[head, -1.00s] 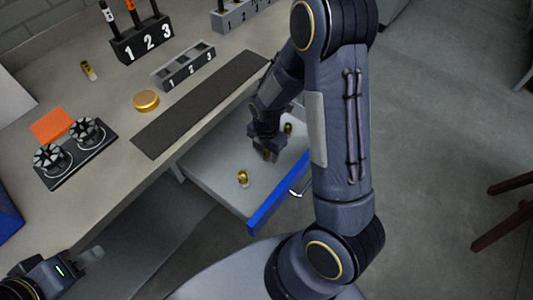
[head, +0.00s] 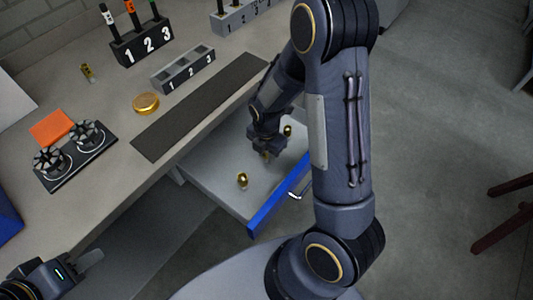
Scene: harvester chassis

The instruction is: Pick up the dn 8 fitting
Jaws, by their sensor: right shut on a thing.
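Small brass fittings are in the open drawer (head: 215,185). One fitting (head: 242,180) stands near the drawer's front left, and another fitting (head: 288,130) is towards the right, beyond my gripper. My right gripper (head: 266,153) points down into the drawer between these two. It is shut on a brass fitting, mostly hidden by the fingers. I cannot read any size marking, so I cannot tell which fitting is dn 8. My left gripper (head: 88,262) is at the lower left, away from the drawer. Its finger gap is not clear.
The drawer has a blue front (head: 275,208) with a handle.

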